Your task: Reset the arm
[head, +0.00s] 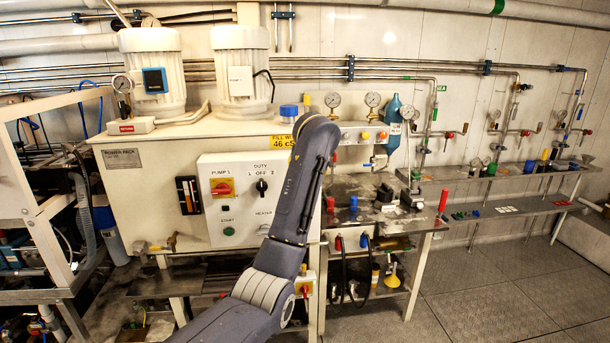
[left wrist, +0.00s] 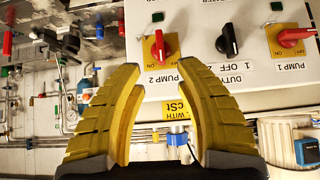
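My left arm rises from the bottom of the head view across the front of the control panel (head: 240,200). Its gripper is hidden there behind the arm. In the left wrist view my left gripper (left wrist: 160,70) has its two yellow fingers spread, with nothing between them. Beyond the fingertips is the panel (left wrist: 200,75), rotated in the picture, with the red PUMP 2 switch (left wrist: 163,46), the black DUTY knob (left wrist: 229,40) and the red PUMP 1 switch (left wrist: 295,35). The gripper looks apart from the panel. My right gripper is in neither view.
The cream power pack (head: 140,185) carries two motors (head: 155,70). A workbench with small parts (head: 345,190) stands right of the arm, with gauges (head: 372,100) and a blue bottle (head: 393,125) above it. Shelves (head: 480,210) line the right wall. The floor (head: 480,290) at right is clear.

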